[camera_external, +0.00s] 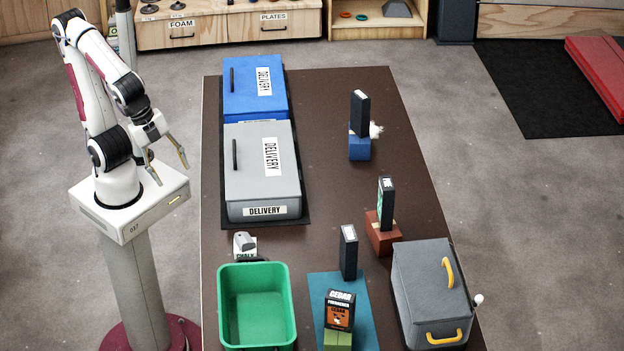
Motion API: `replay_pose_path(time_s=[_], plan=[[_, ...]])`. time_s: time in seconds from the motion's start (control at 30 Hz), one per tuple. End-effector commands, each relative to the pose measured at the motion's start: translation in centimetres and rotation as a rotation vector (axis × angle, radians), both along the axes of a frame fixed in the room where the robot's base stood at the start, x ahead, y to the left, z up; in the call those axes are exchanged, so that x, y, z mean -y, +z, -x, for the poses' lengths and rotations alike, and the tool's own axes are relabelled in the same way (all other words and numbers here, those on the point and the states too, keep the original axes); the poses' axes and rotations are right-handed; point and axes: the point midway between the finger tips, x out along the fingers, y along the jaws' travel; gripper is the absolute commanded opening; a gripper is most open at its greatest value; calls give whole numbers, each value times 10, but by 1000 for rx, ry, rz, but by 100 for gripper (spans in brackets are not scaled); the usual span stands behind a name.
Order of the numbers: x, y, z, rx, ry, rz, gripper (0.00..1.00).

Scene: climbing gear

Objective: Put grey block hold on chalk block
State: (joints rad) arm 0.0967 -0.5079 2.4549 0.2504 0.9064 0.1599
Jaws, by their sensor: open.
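The chalk block (246,255) is a small white block with "CHALK" lettering, on the brown table behind the green bin. The grey block hold (243,240) is a small rounded grey piece that appears to rest on top of the chalk block; the contact is too small to see clearly. The bin's rim hides the lower part of the chalk block. My gripper (168,169) is open and empty, up at the left beside my own base, well apart from the hold and the chalk block.
The green bin (221,309) stands in front of the chalk block. Grey (240,191) and blue (240,100) delivery boxes lie behind. Dark upright boxes stand to the right, one on a blue block (360,149). A grey case (420,275) is at front right. The table's middle is clear.

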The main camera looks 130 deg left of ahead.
Motion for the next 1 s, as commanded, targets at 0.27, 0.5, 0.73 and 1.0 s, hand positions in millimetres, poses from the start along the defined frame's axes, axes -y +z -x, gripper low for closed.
replay_pose_path(time_s=[0.27,0.5,0.73,1.0], plan=[[17,22,20,141,215,208,54],[27,31,27,199,303,304,54],[28,32,28,203,314,315,54],[28,32,28,203,312,314,54]])
